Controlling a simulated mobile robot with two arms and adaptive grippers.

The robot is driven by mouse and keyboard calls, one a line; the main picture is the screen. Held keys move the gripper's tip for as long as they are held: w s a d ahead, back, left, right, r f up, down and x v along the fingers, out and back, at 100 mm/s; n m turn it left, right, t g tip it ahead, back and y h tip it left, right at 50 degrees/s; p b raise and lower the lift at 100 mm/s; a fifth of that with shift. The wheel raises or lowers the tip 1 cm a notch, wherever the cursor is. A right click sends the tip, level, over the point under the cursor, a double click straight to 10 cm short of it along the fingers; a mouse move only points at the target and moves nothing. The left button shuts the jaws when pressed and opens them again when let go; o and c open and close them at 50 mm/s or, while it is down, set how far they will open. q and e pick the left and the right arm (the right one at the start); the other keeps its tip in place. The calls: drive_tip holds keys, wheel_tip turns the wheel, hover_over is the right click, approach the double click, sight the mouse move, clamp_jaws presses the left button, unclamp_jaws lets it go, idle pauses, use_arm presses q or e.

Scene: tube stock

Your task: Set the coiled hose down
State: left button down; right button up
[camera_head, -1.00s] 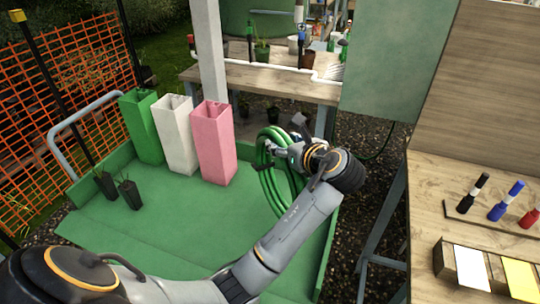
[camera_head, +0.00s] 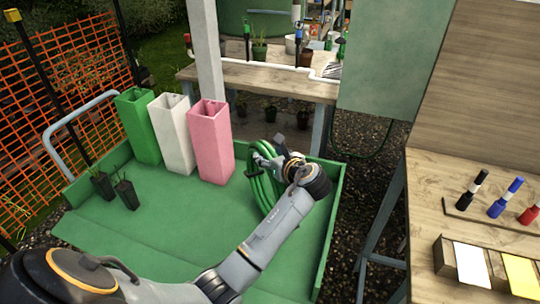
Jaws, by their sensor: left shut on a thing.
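My left gripper (camera_head: 268,158) is shut on the coiled green hose (camera_head: 264,190) at the top of its loops. The coil hangs upright over the right part of the green cart bed (camera_head: 190,225), to the right of the pink tube. Its lower edge is close to the bed, but I cannot tell whether it touches. My left wrist hides the right side of the coil. My right gripper does not show.
Green (camera_head: 138,125), white (camera_head: 173,135) and pink (camera_head: 211,142) square tubes stand along the cart's back. Two small potted plants (camera_head: 125,192) sit at the left. A workbench with markers (camera_head: 505,198) stands at the right. The bed's front is clear.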

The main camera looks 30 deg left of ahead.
use_arm(q)
drive_tip(key=shift+r, duration=0.15)
drive_tip(key=shift+c, duration=1.8)
unclamp_jaws()
drive_tip(key=v, duration=1.2)
drive_tip(key=shift+d, duration=0.1)
